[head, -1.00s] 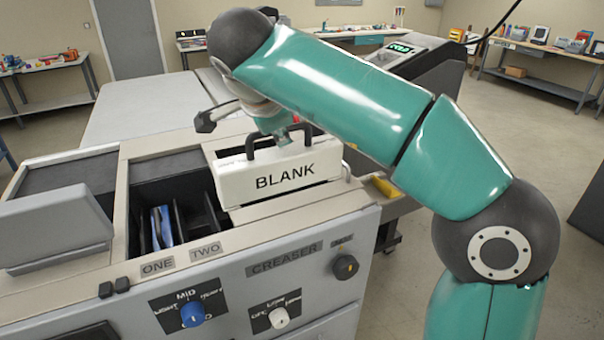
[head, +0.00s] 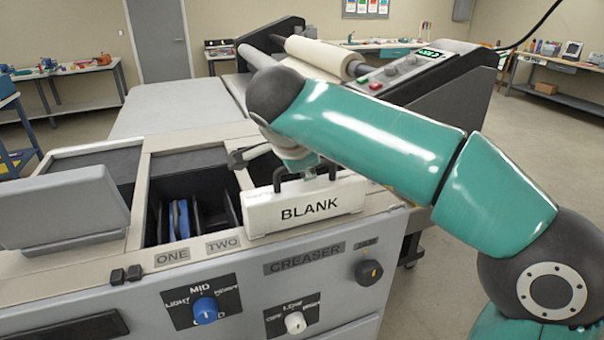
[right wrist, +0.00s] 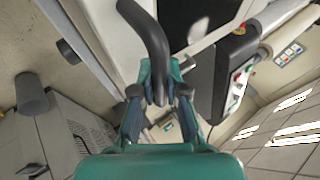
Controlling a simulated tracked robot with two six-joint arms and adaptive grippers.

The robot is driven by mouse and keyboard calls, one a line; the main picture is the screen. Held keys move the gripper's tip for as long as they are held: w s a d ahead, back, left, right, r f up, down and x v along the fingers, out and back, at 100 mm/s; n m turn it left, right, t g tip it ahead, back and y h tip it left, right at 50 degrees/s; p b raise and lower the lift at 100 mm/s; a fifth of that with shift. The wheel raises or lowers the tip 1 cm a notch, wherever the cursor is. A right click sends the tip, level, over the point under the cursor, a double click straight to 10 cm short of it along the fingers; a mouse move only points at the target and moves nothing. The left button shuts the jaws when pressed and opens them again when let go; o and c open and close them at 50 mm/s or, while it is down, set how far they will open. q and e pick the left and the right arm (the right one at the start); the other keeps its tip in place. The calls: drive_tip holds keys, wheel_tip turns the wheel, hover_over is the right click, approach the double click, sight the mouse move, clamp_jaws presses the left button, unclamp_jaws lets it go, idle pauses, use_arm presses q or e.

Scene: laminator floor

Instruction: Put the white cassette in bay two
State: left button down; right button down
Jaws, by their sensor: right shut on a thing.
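The white cassette (head: 306,209), marked BLANK, has a dark looped handle on top. It is upright at the right of the bay opening, over the machine's top near the CREASER label; whether it touches the surface is unclear. My right gripper (head: 297,168) is shut on the handle, which shows as a dark curve in the right wrist view (right wrist: 154,42) between the fingers. Bay two (head: 226,208), behind the TWO label (head: 223,244), is a dark slot beside dividers, partly hidden. A blue item (head: 179,219) stands in bay one, behind the ONE label. My left gripper is out of view.
A grey raised lid (head: 60,208) stands left of the bays. Knobs, including a blue one (head: 204,310), stick out from the front panel. The laminator roller (head: 318,57) and control panel (head: 405,68) lie behind my right arm.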

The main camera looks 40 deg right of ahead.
drive_tip(key=c, duration=1.2)
unclamp_jaws()
drive_tip(key=shift+a+r, duration=0.1)
drive_tip(key=p+v, duration=0.1)
drive_tip(key=v, duration=1.1)
